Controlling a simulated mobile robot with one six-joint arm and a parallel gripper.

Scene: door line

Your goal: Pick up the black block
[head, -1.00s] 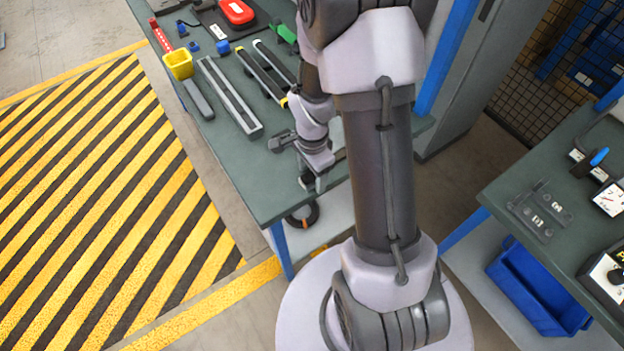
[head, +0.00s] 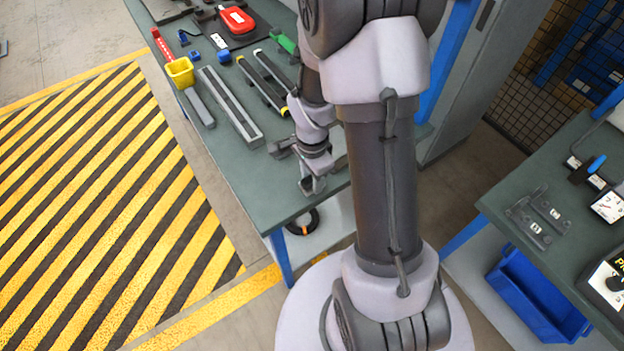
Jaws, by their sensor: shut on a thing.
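My gripper (head: 311,186) is at the near end of the green workbench (head: 247,184), close to its right edge. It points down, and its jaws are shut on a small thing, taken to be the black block. The block itself is too small and too hidden by the fingers to make out. I cannot tell whether it touches the bench top or is clear of it.
A second bench (head: 505,190) stands right, above a blue bin (head: 538,291). Striped floor (head: 110,210) is clear.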

